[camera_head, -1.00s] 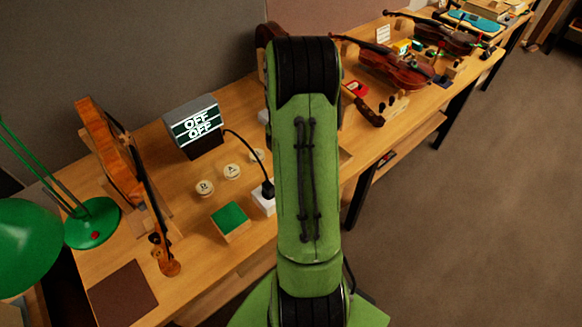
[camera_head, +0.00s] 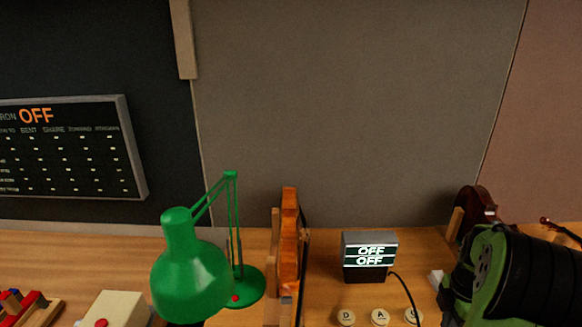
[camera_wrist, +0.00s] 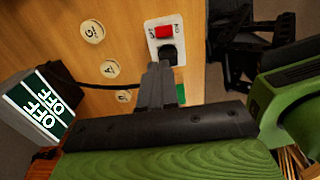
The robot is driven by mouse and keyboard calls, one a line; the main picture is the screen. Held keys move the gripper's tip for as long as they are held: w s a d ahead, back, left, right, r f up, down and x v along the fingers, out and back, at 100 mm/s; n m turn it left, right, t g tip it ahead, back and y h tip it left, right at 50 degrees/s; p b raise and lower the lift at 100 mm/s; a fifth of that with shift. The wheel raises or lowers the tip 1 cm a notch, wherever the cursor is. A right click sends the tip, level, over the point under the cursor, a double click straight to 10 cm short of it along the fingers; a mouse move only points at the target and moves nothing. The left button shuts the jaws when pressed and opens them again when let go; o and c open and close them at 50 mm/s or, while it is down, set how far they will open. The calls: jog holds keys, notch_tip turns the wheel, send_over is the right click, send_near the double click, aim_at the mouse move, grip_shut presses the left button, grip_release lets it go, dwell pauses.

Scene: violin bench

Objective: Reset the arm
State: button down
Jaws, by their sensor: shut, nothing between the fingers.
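My arm (camera_head: 520,275) is green and black and shows at the lower right of the head view, over the bench. My gripper (camera_wrist: 158,68) shows in the wrist view with its grey fingers together and nothing between them. Its fingertips point at a white switch plate (camera_wrist: 153,48) with a red rocker (camera_wrist: 163,32) and a dark plug or socket below it. The fingertips overlap the plate's lower end in the picture; I cannot tell whether they touch it.
Round lettered discs (camera_head: 346,317) lie before the display. A green block (camera_wrist: 181,93) is partly hidden behind my fingers. A wall board (camera_head: 70,150) reads OFF.

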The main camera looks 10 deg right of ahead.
jog(key=a+r+m+t+h, duration=0.1)
jog(key=a+r+m, duration=0.4)
jog(key=a, duration=0.4)
jog(key=a+r+m+t, duration=0.1)
jog(key=a+r+m, duration=0.1)
jog(key=a+r, duration=0.55)
jog(key=s+a+r+m+t+y, duration=0.1)
jog(key=s+a+m+t, duration=0.2)
jog(key=s+a+m, duration=0.5)
jog(key=s+a, duration=0.3)
jog(key=a, duration=0.1)
jog(key=shift+s+r+t, duration=0.2)
jog(key=shift+t, duration=0.1)
jog(key=shift+d, duration=0.1)
